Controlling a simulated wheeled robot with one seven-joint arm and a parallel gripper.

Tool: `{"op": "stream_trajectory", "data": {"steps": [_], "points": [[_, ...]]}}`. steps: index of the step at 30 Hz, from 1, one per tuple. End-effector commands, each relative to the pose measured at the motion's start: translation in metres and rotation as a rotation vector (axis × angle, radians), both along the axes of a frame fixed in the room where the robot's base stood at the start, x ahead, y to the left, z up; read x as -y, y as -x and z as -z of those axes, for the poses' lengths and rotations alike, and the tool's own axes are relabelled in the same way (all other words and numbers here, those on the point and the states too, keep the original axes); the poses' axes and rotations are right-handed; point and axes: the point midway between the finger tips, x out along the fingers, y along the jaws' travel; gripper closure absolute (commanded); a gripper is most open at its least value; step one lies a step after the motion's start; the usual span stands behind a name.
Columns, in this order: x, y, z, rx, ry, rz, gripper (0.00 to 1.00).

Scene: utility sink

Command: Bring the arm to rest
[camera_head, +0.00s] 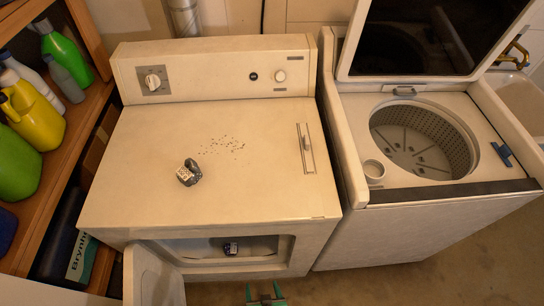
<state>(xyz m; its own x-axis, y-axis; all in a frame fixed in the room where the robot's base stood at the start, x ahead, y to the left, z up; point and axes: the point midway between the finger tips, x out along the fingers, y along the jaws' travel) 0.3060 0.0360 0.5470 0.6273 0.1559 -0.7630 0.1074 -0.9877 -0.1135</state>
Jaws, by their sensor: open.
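My gripper (264,291) shows at the bottom edge of the head view, in front of the dryer (135,200). Its two teal fingers are apart, with nothing visible between them. The rest of my arm is out of the frame. The gripper appears just below the dryer's open front opening, though its exact distance from it is hard to tell.
The dryer door (150,280) hangs open at the lower left; a small dark item (231,248) is inside. A dark wrapped object (189,173) lies on top. The washer (400,235) has its lid (425,40) raised. Bottles (35,108) stand on the left shelf. Right-hand floor is clear.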

Motion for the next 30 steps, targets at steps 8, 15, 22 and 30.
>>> {"op": "stream_trajectory", "data": {"steps": [8, 15, 22, 30], "points": [[0.022, 0.041, -0.123, 0.275, 0.003, 0.040, 0.30], [0.031, 0.065, -0.243, 0.504, 0.039, 0.098, 0.30], [0.035, 0.074, -0.312, 0.629, 0.073, 0.138, 0.30], [0.036, 0.075, -0.323, 0.648, 0.079, 0.143, 0.30]]}}
